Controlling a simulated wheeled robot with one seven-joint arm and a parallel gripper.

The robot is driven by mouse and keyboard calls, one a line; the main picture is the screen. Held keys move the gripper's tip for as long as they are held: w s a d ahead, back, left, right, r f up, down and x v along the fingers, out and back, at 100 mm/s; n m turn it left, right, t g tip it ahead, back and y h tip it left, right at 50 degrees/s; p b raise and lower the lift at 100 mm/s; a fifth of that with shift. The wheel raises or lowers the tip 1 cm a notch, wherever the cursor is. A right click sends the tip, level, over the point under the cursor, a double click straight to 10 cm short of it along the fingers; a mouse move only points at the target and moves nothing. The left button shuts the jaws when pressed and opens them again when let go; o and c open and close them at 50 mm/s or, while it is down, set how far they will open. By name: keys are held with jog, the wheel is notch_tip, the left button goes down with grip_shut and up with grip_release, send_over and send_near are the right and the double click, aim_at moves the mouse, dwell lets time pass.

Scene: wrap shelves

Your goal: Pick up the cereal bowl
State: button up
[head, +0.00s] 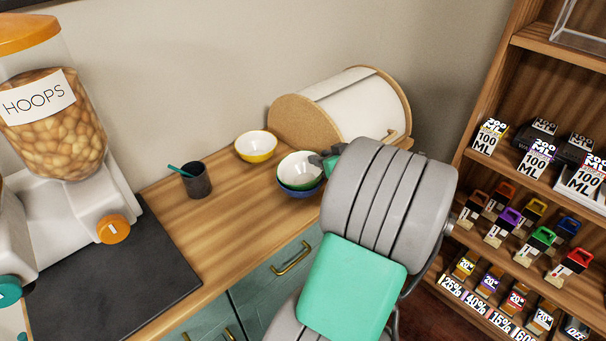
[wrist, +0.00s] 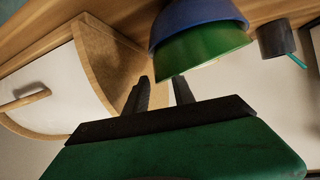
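A green bowl (head: 300,167) with a white inside sits stacked in a blue bowl (head: 299,192) on the wooden counter. A yellow bowl (head: 256,146) stands apart, behind and left of the stack. The frames do not show which is the cereal bowl. My gripper (head: 322,161) is at the right rim of the stack, partly hidden by my arm. In the wrist view, turned over, my gripper (wrist: 161,92) has its two dark fingers apart, with nothing visibly held. Their tips are close to the rim of the green bowl (wrist: 205,48); contact cannot be told.
A bread bin (head: 355,105) stands close behind and right of the bowls. A dark cup (head: 196,181) with a teal stick stands left. A hoops dispenser (head: 55,120) is at far left, and shelves (head: 490,150) of small packages are right. The front counter (head: 220,240) is clear.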

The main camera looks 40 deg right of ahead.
grip_shut()
jog(key=shift+s+f, duration=0.1)
dwell(1.3)
